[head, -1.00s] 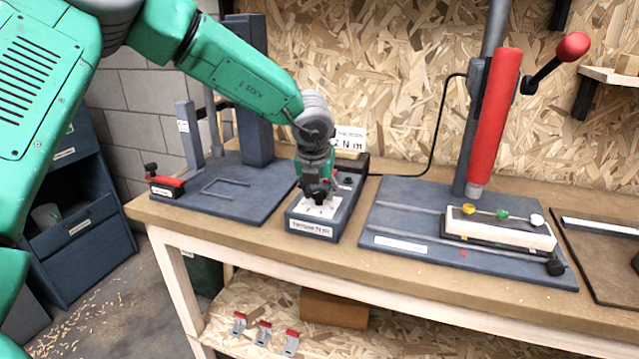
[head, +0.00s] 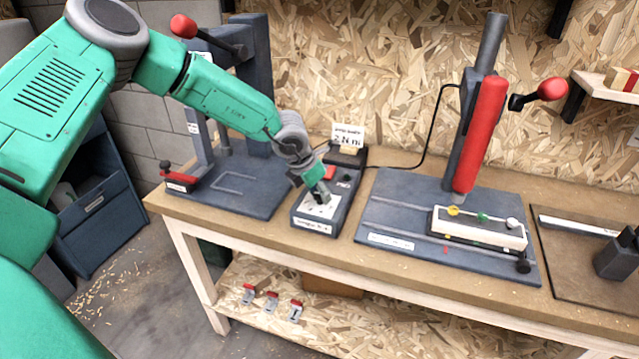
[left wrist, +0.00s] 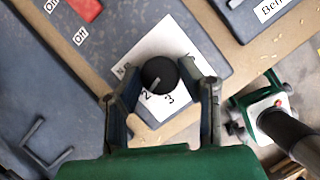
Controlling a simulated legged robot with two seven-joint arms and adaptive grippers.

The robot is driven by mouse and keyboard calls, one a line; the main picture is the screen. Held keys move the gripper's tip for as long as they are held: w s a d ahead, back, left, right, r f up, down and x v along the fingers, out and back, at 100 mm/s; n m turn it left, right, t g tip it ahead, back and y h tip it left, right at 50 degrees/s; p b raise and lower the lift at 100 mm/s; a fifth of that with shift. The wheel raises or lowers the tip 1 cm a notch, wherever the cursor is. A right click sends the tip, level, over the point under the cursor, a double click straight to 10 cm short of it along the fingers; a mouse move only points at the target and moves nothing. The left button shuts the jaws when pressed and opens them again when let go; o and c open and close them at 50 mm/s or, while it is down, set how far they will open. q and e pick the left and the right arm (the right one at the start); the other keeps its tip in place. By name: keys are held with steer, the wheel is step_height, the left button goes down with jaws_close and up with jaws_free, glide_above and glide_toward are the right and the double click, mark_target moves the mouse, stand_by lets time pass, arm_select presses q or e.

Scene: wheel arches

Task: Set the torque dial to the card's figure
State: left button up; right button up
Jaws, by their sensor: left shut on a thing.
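The torque box (head: 342,205) stands on the bench, with a white dial plate (head: 309,209) on its top. My left gripper (head: 320,197) reaches down onto this plate and hides most of the dial in the head view. In the left wrist view the round black dial knob (left wrist: 160,72) sits between the two fingers, which are shut on it. A pale pointer line on the knob points roughly toward the figure 2; a 3 is beside it. The white card (head: 348,134) stands behind the box and appears to read 2 N m, though blurred. My right gripper does not show.
Left of the box is a dark board (head: 240,190) with an upright frame and a red-handled clamp (head: 180,180). To the right is a press base (head: 390,215) with a red column (head: 482,135) and a white block (head: 478,228). A cable runs behind.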

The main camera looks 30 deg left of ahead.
arm_select(q)
steer(key=shift+a, duration=0.1)
stand_by(0.4)
steer(key=o, duration=1.1)
steer(key=shift+w, duration=0.1)
steer(key=shift+f, duration=0.1)
steer(key=shift+a, duration=0.1)
steer(key=shift+r, duration=0.45)
steer(key=v, duration=1.1)
steer(key=shift+a, duration=0.2)
steer(key=shift+f, duration=0.1)
